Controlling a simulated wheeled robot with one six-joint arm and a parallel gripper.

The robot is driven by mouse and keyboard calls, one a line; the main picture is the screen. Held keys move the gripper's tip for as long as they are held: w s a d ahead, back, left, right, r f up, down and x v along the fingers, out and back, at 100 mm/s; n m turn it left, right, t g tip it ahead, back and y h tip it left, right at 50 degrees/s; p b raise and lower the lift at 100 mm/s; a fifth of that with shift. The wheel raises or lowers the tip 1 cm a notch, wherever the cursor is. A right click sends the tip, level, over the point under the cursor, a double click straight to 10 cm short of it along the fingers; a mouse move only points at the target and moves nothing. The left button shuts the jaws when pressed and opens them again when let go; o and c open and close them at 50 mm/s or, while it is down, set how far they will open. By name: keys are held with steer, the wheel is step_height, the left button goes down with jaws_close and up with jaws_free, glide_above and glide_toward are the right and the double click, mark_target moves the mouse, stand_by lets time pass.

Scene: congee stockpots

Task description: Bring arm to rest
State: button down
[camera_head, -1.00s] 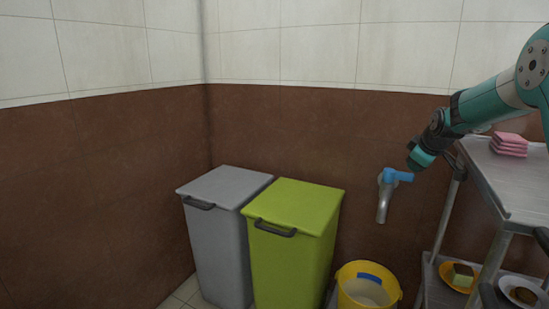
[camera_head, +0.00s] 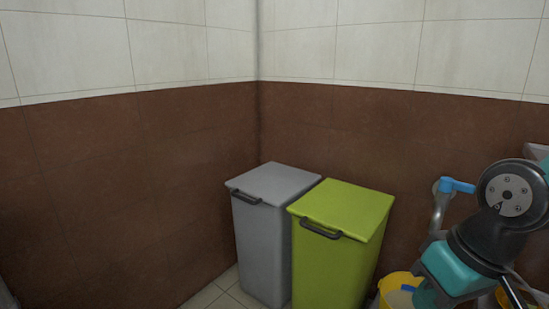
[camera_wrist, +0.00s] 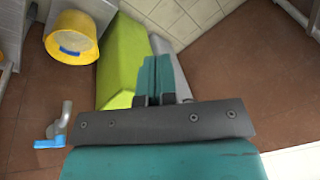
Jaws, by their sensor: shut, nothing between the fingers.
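My arm (camera_head: 510,200) is bent at the right of the head view, with its teal and black wrist low in the corner. My gripper (camera_wrist: 162,72) shows in the wrist view as two teal fingers pressed together, with nothing between them. The fingers point toward the green bin (camera_wrist: 122,55) and the grey bin (camera_wrist: 165,46), apparently without holding either. In the head view the arm covers part of the yellow bucket (camera_head: 397,286) and what stands behind it.
The grey bin (camera_head: 268,235) and green bin (camera_head: 340,240) stand lidded side by side by the wall corner. A wall tap with a blue handle (camera_head: 457,186) is just left of my arm. Floor at the left is mostly out of view.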

steer(key=s+a+r+n+g+y, duration=0.1)
steer(key=s+a+r+n, duration=0.2)
steer(key=s+a+r, duration=0.15)
step_height(320, 180, up, 28)
steer(key=s+a+p, duration=0.1)
steer(key=s+p, duration=0.1)
steer(key=p, duration=2.6)
steer(key=shift+n+g, duration=0.3)
steer(key=shift+f, duration=0.1)
